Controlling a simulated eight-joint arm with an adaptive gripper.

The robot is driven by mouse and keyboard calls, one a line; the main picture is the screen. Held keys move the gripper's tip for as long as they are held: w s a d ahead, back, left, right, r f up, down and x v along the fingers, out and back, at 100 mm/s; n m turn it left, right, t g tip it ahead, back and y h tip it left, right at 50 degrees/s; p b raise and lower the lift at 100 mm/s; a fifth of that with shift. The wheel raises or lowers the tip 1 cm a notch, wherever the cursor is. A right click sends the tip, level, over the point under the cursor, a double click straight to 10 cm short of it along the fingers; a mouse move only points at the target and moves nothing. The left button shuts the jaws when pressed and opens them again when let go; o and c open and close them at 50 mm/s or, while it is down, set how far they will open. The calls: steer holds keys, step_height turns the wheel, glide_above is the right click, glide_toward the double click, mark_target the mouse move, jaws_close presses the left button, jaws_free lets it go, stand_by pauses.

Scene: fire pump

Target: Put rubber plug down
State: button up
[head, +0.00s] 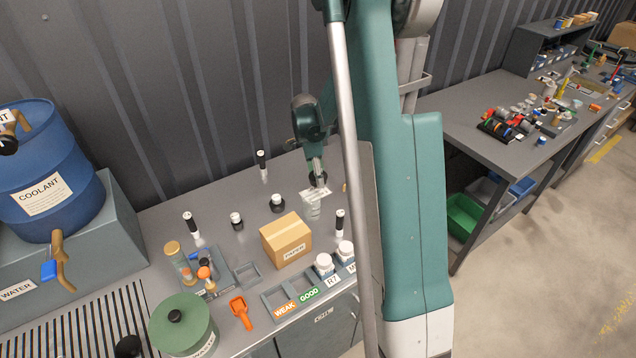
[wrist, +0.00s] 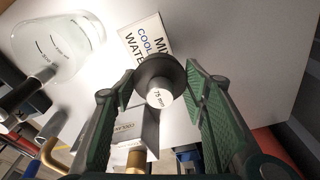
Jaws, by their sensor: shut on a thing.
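The rubber plug (wrist: 157,68) is a dark round piece with a pale end face marked "75 mm" in the wrist view. It sits between the green finger pads of my gripper (wrist: 160,88), which is shut on it. In the head view my gripper (head: 317,172) is over the back right of the bench, with the dark plug partly hidden at its tips. A clear glass flask (wrist: 62,48) stands to the left of the plug in the wrist view. A white card (wrist: 146,36) with "MIX", "COOLANT" and "WATER" lies beyond the plug.
A cardboard box (head: 286,240) stands in front of my gripper on the bench. Black-and-white bottles (head: 277,203), a labelled tray (head: 283,297), an orange scoop (head: 241,312) and a green lidded pot (head: 183,325) are around it. A blue coolant barrel (head: 42,170) is at the left.

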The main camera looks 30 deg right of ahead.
mark_target(313, 176)
steer(key=shift+f, duration=1.85)
steer(key=shift+f, duration=0.15)
steer(key=o, duration=1)
steer(key=shift+r, duration=0.2)
steer(key=shift+w+a+r, duration=0.1)
steer(key=shift+a+r, duration=0.15)
steer(key=shift+r, duration=1.7)
steer(key=shift+w+a+r, duration=0.15)
steer(key=shift+a+r, duration=0.15)
steer(key=shift+r, duration=1.7)
steer(key=shift+w+a+r, duration=0.1)
steer(key=shift+a+r, duration=0.15)
steer(key=shift+r, duration=1.7)
steer(key=shift+a+r, duration=0.1)
